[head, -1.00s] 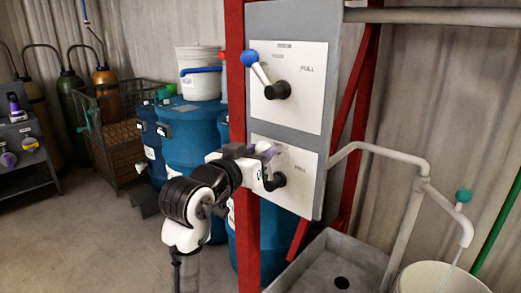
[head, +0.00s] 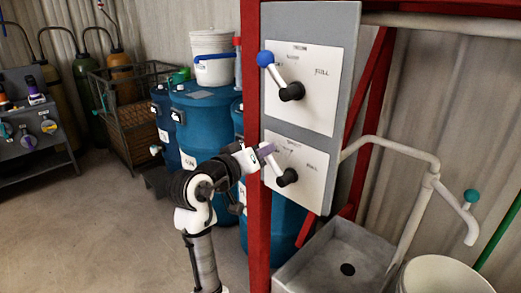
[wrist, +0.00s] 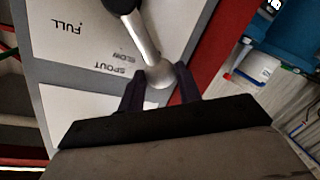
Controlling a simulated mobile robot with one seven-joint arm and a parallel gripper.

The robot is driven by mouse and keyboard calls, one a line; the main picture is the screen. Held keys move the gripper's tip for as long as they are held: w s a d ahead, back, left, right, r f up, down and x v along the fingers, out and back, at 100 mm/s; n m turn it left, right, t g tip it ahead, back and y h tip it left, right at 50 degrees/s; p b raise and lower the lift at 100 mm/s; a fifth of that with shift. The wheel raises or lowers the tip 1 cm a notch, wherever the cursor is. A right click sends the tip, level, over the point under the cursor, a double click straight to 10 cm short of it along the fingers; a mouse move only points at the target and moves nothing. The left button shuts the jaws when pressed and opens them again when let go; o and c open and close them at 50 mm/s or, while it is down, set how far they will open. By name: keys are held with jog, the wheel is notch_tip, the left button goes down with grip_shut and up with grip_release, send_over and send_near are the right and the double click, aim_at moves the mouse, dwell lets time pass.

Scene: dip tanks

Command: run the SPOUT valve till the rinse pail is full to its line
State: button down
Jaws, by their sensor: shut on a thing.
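The SPOUT valve is the lower white panel (head: 310,160) on the grey board, with a dark hub (head: 287,177) and a pale lever (head: 276,167) leaning up and left. My gripper (head: 266,151) is shut on the lever's end. In the wrist view the fingers (wrist: 158,88) sit either side of the grey lever end (wrist: 159,75); the lever lies past SLOW, on the side away from FULL. The rinse pail (head: 445,268) is pale and stands under the spout (head: 471,236). No stream shows at the spout. The pail's water level and line cannot be made out.
An upper valve with a blue knob (head: 265,58) is on the same board. A red post (head: 257,220) stands close beside my gripper. A grey basin (head: 335,255) is below the board. Blue drums (head: 205,130), one topped by a white bucket (head: 213,68), stand behind.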

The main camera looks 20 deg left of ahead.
dwell(0.3)
jog(key=c, duration=1)
grip_release()
jog(key=b+v, duration=0.3)
jog(key=v, duration=1)
jog(key=shift+s+b, duration=0.3)
jog(key=shift+s, duration=0.1)
jog(key=shift+a, duration=0.1)
